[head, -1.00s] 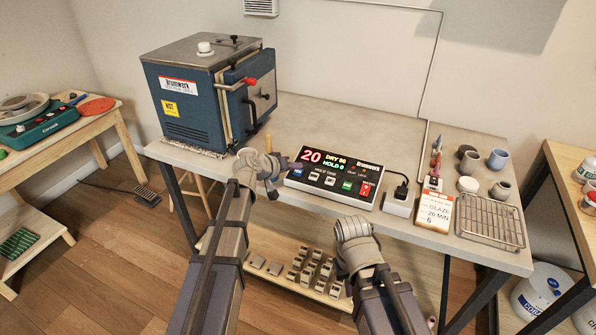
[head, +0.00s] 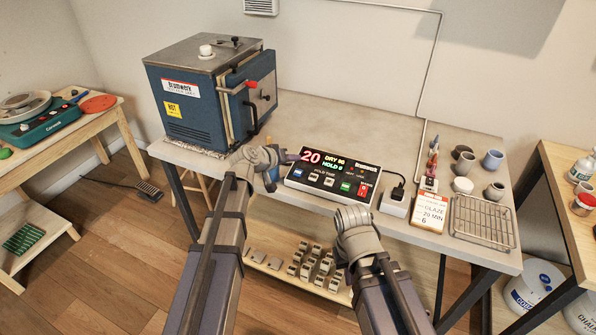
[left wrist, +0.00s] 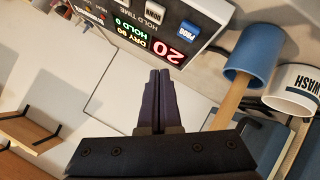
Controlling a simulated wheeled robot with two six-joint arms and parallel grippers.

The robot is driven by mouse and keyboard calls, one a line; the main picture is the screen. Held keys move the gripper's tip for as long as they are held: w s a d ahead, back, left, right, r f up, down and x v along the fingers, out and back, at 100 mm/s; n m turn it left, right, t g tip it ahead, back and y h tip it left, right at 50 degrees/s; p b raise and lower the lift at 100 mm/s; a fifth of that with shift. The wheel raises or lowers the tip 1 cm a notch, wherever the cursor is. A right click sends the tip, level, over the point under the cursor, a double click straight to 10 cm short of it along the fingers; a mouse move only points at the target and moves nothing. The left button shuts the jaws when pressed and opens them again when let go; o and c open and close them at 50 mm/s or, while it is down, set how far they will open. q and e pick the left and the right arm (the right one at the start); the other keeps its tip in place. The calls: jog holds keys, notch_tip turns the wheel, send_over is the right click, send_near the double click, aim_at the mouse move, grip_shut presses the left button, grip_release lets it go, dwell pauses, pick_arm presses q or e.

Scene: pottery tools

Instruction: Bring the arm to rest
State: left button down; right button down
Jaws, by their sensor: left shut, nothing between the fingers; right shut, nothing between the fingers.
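My left gripper (head: 287,157) is at the left end of the control box (head: 333,179), in front of its red "20" display. In the left wrist view its two dark fingers (left wrist: 158,86) are shut together with nothing between them, and the box (left wrist: 172,30) is close beyond them. I cannot tell whether they touch it. My right gripper (head: 339,260) shows only as a small dark part beside the grey wrist, over the table's front edge. It is shut and holds nothing that I can see; its fingertips are mostly hidden.
A blue kiln (head: 190,95) stands on the table's left. A blue cup (left wrist: 250,58) with a wooden stick and a white "WASH" cup (left wrist: 293,88) are near the left gripper. A card (head: 432,211), small pots and a wire rack (head: 483,222) are at right. The table's back middle is clear.

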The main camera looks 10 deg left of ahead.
pick_arm(q)
jog(key=s+d+f+m+g+y, duration=0.1)
jog(key=s+d+f+m+g, duration=0.15)
jog(key=s+d+f, duration=0.4)
jog(key=s+d+f+m+g, duration=0.1)
jog(key=s+d+g, duration=0.3)
jog(key=s, duration=0.5)
jog(key=s+a+f+m+g+y, duration=0.1)
jog(key=s+g+y, duration=0.1)
jog(key=s, duration=0.6)
jog(key=s+a+f+m+g+y, duration=0.1)
jog(key=s+y, duration=0.3)
jog(key=s, duration=0.4)
jog(key=shift+s+a+f+g, duration=0.25)
jog(key=shift+s+f+g, duration=0.15)
jog(key=shift+f+g, duration=0.15)
